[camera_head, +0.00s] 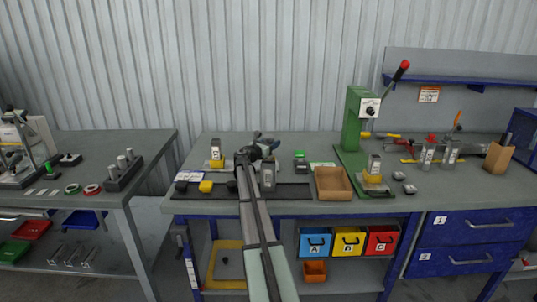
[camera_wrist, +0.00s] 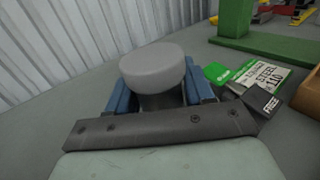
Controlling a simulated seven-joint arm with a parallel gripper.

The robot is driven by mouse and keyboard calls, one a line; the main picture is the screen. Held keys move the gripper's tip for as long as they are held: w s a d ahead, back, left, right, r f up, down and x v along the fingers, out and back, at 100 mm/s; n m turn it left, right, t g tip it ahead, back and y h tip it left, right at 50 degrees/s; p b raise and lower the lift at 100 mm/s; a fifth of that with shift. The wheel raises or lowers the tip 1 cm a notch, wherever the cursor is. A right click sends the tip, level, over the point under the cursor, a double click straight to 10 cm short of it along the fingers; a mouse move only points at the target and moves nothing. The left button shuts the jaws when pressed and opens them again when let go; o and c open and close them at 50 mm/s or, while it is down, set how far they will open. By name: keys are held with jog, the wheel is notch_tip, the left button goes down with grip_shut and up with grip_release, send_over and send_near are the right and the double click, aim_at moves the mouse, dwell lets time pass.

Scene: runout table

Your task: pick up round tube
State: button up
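In the wrist view, a pale grey round-topped piece (camera_wrist: 152,68), which looks like the round tube, stands between the blue fingers of my gripper (camera_wrist: 160,98). Its wide flat top faces up, and a darker part shows below. One finger is on each side, very close to it. I cannot tell whether they press on it, and its lower end is hidden. In the head view, my gripper (camera_head: 262,148) is over the back of the middle bench. A grey labelled piece (camera_head: 268,181) shows just below it; I cannot tell whether this is the same piece.
An open wooden box (camera_head: 333,184) and a green press (camera_head: 356,130) stand to the right. A green-and-white box (camera_wrist: 255,77) lies right of my fingers. The corrugated wall is close behind.

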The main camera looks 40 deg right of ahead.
jog(key=c, duration=0.7)
jog(key=shift+o, duration=0.2)
